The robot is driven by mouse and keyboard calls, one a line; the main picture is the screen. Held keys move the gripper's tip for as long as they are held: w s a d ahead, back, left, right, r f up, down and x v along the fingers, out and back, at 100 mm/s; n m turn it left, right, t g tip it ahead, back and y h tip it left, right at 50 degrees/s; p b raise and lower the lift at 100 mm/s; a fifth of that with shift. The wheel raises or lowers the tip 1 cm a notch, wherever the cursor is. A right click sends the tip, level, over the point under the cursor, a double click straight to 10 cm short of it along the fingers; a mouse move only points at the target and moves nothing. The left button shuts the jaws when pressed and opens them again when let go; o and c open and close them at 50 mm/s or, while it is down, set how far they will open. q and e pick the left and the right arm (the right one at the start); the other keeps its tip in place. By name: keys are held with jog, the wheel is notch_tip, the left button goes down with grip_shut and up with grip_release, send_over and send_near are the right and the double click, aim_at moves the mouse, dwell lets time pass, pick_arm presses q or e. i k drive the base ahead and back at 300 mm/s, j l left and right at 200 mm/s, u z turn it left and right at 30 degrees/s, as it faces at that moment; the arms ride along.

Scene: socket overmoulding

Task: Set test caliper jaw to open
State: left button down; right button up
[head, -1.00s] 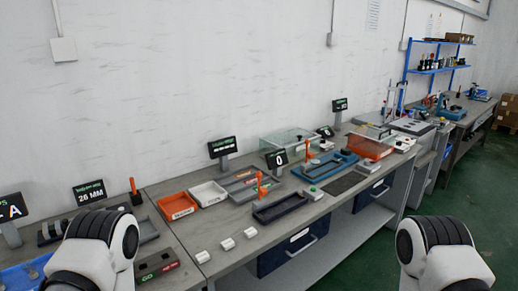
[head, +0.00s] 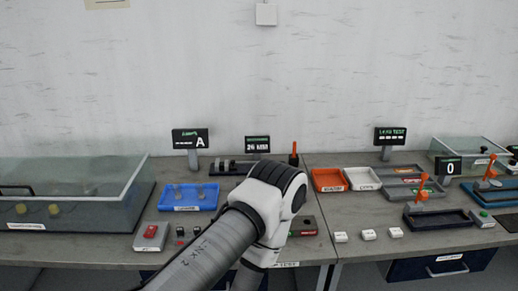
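I cannot make out a caliper jaw for certain. A dark fixture with grey upright parts (head: 228,167) sits at the back of the bench, under a small display reading about 24 or 26 MM (head: 257,144). An upright orange-tipped handle (head: 294,154) stands to its right. My arm rises from the bottom of the view and hides the bench between the fixture and a dark block with a red mark (head: 304,226). Neither of my grippers shows.
A blue tray with small parts (head: 188,197) lies left of my arm, a glass-walled tank (head: 70,200) farther left. Orange (head: 328,181) and white (head: 362,180) bins, several small white blocks (head: 368,234) and a dark tray (head: 438,220) lie to the right.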

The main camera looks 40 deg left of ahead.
aim_at(231, 167)
jog(key=u, duration=1.45)
